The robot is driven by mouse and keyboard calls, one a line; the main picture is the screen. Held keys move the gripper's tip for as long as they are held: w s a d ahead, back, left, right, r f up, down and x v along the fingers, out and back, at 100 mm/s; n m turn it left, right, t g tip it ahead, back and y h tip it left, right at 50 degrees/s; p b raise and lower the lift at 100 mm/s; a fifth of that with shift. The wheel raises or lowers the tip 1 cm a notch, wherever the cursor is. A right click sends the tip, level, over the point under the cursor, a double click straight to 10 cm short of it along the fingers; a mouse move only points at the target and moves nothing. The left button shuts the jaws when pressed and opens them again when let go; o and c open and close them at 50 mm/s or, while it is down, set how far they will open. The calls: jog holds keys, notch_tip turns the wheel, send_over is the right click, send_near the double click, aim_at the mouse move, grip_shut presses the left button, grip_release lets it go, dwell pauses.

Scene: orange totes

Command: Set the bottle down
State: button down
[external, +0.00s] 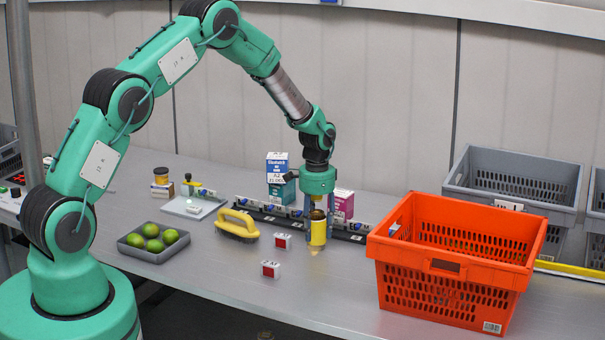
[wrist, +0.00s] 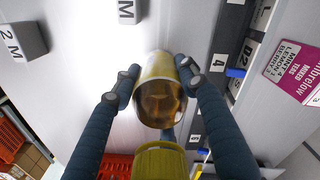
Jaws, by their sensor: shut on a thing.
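In the wrist view the bottle (wrist: 160,92) shows amber and yellow between my blue-grey fingers (wrist: 158,88). A yellow part (wrist: 158,162) shows below it there; I cannot tell what it belongs to.
The orange tote (external: 455,208) stands to the right. Two small red-and-white boxes (external: 283,241) (external: 270,269) and a yellow brush (external: 238,226) are to the left. A pink box (external: 343,204) and a dark shelf strip stand behind. The table (external: 325,295) in front is clear.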

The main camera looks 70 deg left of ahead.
jog(key=shift+f, duration=0.1)
jog(key=c, duration=1)
grip_release()
notch_tip(320, 180, up, 12)
jog(key=shift+r, duration=0.1)
dwell(0.4)
jog(key=shift+r, duration=0.1)
